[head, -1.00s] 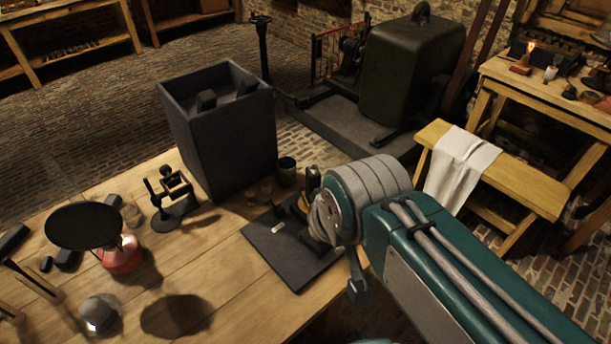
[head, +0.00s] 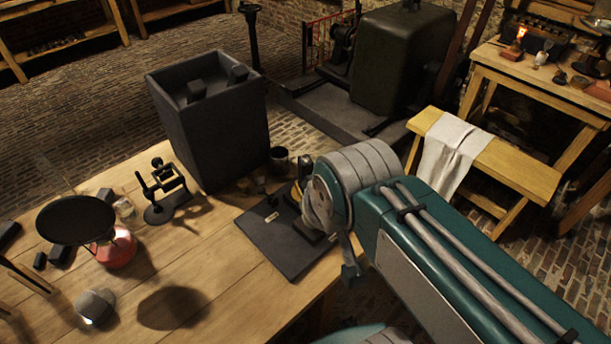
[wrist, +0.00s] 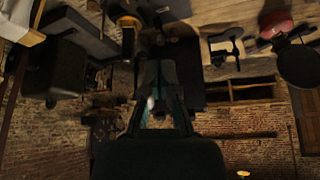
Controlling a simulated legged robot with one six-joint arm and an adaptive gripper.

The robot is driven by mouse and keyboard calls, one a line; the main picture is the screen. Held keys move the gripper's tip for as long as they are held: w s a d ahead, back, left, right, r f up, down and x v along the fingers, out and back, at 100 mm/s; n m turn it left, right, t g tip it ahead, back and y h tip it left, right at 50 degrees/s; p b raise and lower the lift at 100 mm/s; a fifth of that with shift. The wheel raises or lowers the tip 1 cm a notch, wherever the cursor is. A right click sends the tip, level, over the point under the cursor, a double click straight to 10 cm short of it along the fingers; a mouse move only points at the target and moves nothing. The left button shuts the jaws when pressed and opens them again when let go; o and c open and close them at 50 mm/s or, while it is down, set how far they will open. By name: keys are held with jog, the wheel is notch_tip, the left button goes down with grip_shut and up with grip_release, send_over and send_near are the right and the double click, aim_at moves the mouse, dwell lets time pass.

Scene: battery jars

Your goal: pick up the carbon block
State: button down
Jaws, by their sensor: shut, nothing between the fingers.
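I cannot tell for sure which dark piece is the carbon block. Small dark blocks lie at the table's left in the head view: a larger one (head: 61,257) beside the burner and a small one (head: 40,260). Two more dark blocks (head: 238,73) show in the top of the tall dark box (head: 215,135). My gripper (wrist: 154,66) shows in the dim wrist view, shut and empty, with no block visibly held.
The black board (head: 263,241) carries an upright apparatus partly hidden by my arm. A round black plate (head: 76,219) stands over a red burner (head: 118,250). A small clamp stand (head: 161,190) and a dark cup (head: 279,160) stand nearby. The table front middle is mostly clear.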

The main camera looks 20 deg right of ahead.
jog(key=c, duration=1)
grip_release()
jog(key=o, duration=0.6)
jog(key=shift+w+d+r, duration=0.1)
jog(key=shift+w+r, duration=0.05)
jog(key=shift+w, duration=0.2)
jog(key=shift+o, duration=1)
jog(key=w+d+g, duration=0.2)
jog(key=w+d, duration=0.1)
jog(key=w, duration=0.9)
jog(key=shift+d+g, duration=0.35)
jog(key=shift+g, duration=0.05)
jog(key=g, duration=0.3)
send_over(306, 160)
jog(key=shift+m, duration=0.4)
notch_tip(306, 160, down, 8)
jog(key=shift+r, duration=0.1)
jog(key=shift+f, duration=0.2)
notch_tip(306, 160, down, 5)
jog(key=shift+f, duration=0.15)
jog(key=shift+w+f, duration=0.15)
jog(key=shift+f, duration=1.2)
jog(key=shift+w+f, duration=0.1)
jog(key=shift+f, duration=1.2)
